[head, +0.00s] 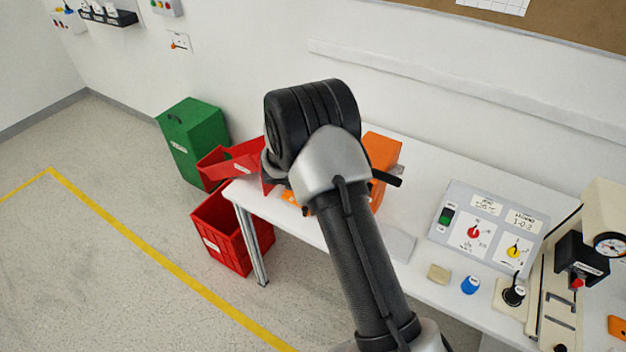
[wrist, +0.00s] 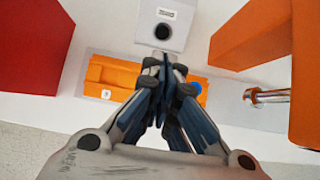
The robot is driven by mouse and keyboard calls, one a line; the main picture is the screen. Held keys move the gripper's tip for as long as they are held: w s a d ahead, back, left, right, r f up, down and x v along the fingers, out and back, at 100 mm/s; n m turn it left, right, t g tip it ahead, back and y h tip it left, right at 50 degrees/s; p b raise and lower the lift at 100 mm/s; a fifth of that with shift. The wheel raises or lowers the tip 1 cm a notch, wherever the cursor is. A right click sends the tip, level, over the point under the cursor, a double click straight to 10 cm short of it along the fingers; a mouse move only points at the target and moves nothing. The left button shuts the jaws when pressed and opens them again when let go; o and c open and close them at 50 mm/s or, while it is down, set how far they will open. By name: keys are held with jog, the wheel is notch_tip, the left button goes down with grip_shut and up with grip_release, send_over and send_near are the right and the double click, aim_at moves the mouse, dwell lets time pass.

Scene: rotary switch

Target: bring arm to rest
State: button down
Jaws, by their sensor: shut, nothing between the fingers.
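My gripper (wrist: 163,75) shows in the wrist view with its fingertips together and nothing between them. It is above the white table, over an orange tray (wrist: 107,72) and in front of a pale box with a dark round hole (wrist: 162,30). In the head view my arm hides the gripper. The rotary switch panel (head: 487,225) stands on the table to the right of my arm. It has a red knob (head: 474,231) and a yellow knob (head: 514,252). The gripper is well apart from this panel.
A red bin (head: 238,160) and an orange block (head: 382,152) are close to my arm. A beige block (head: 438,273), a blue knob (head: 470,285) and a gauge machine (head: 608,243) stand to the right. A red crate (head: 222,235) and a green bin (head: 192,135) stand on the floor.

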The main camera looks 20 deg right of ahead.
jog(key=s+r+m+g, duration=0.1)
jog(key=s+r+m, duration=0.65)
jog(key=r, duration=0.45)
jog(key=s+r+m, duration=0.6)
jog(key=s+r, duration=0.3)
jog(key=r, duration=0.2)
jog(key=s+a+r+m+y, duration=0.1)
jog(key=s+a+m+y, duration=0.1)
jog(key=s, duration=0.5)
jog(key=s+a+r+m+y, duration=0.1)
jog(key=s+a+m+y, duration=0.1)
jog(key=s+a+m, duration=0.3)
jog(key=s+a+r+m+y, duration=0.2)
jog(key=s+a+m, duration=0.2)
jog(key=s, duration=0.7)
jog(key=shift+s+m+t, duration=0.25)
jog(key=shift+m+t, duration=0.05)
jog(key=shift+m, duration=0.25)
